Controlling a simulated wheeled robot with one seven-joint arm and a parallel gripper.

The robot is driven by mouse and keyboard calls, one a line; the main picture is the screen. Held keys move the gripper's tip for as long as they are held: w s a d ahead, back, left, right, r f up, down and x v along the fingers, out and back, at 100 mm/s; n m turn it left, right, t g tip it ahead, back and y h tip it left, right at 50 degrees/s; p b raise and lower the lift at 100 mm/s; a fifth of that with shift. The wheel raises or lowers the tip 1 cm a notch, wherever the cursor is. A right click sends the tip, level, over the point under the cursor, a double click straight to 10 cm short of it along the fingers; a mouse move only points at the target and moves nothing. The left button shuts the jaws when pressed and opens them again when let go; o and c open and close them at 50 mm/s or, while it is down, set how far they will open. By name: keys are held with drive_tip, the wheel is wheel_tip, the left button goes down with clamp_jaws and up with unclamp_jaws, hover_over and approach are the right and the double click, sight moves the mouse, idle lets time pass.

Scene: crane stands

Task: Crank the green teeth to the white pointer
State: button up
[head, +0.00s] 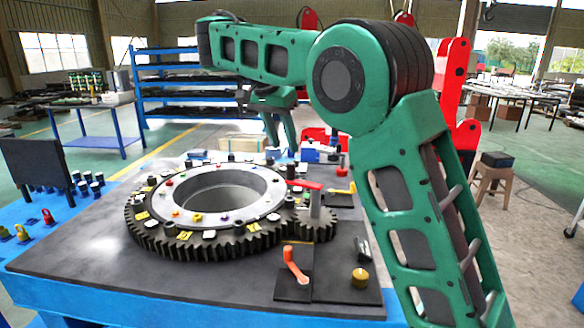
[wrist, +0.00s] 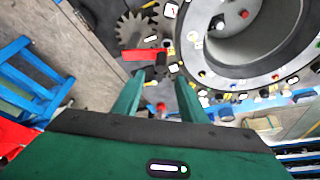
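A large dark ring gear (head: 165,235) with a pale top ring lies on the table, its rim carrying yellow, white and dark marks. It also shows in the wrist view (wrist: 240,75). A small gear (head: 322,232) sits at its right side with a red crank arm (head: 305,184) above it; the wrist view shows the small gear (wrist: 135,28) and red arm (wrist: 138,55). My gripper (head: 281,143) is above the table's far side; in the wrist view its green fingers (wrist: 158,92) are apart with nothing held. I cannot clearly make out green teeth or the white pointer.
An orange-handled crank (head: 293,265) and a brass knob (head: 360,278) stand on dark plates at the table's front right. A yellow handle (head: 343,190) is behind the small gear. A dark panel (head: 38,165) and small pegs stand at left. The front left tabletop is clear.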

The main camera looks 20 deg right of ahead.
sight(290, 164)
drive_tip(key=shift+x, duration=4.5)
drive_tip(key=shift+c, duration=0.6)
